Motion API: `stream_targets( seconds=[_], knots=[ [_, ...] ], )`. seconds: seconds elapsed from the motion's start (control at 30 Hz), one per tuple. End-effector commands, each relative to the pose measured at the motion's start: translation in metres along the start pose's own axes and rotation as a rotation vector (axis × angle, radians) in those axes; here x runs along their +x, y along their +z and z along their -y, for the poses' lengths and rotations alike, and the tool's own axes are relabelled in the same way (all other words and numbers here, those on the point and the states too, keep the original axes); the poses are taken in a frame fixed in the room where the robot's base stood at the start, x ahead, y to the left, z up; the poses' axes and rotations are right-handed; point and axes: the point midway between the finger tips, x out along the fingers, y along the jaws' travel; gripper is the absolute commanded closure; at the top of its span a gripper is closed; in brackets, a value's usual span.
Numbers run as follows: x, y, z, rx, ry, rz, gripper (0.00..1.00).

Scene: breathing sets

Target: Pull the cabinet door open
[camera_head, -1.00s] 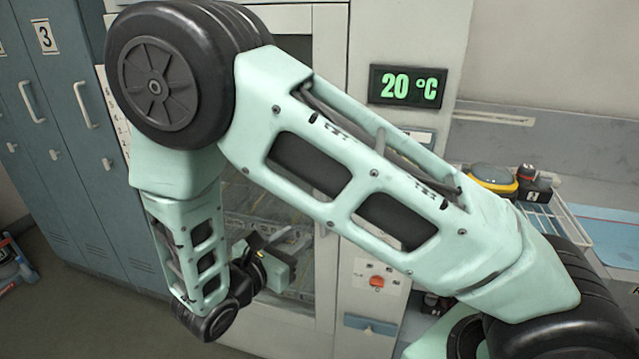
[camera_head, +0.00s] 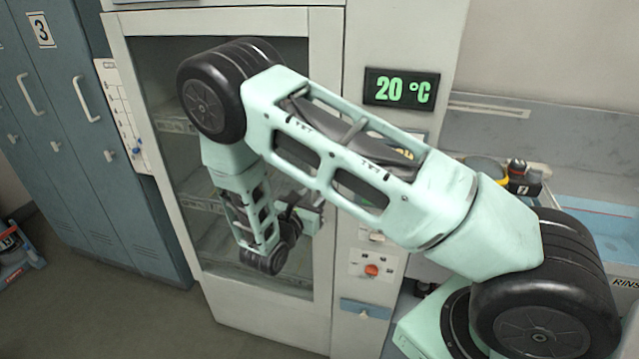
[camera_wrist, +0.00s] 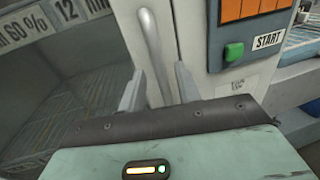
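The cabinet (camera_head: 352,160) stands ahead with a glass-fronted door (camera_head: 325,180) in a pale frame. Wire racks show through the glass. The door looks shut in the head view. In the wrist view, its long upright grey handle (camera_wrist: 153,45) runs beside the door's right edge. My gripper (camera_wrist: 159,78) is open, and the handle's lower part lies between its two fingers in the picture. I cannot tell whether either finger touches it. In the head view my gripper (camera_head: 305,212) is in front of the door's right side, partly hidden by my arm.
A control panel (camera_head: 372,268) with a red knob is right of the door, and a 20 °C display (camera_head: 401,89) is above it. The wrist view shows a green START button (camera_wrist: 233,51). Blue lockers (camera_head: 75,140) stand left. A counter is right. The floor (camera_head: 120,315) in front is clear.

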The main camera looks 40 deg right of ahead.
Motion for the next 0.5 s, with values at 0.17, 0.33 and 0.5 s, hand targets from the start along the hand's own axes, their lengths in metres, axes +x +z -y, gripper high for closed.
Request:
stream_targets(
  seconds=[0.17, 0.33, 0.5],
  knots=[
    [0.023, 0.002, 0.001, 0.0, -0.002, 0.0, 0.67],
    [0.032, 0.0, 0.0, 0.001, -0.001, -0.001, 0.67],
    [0.033, 0.0, 0.0, 0.001, 0.0, 0.0, 0.67]
  ],
)
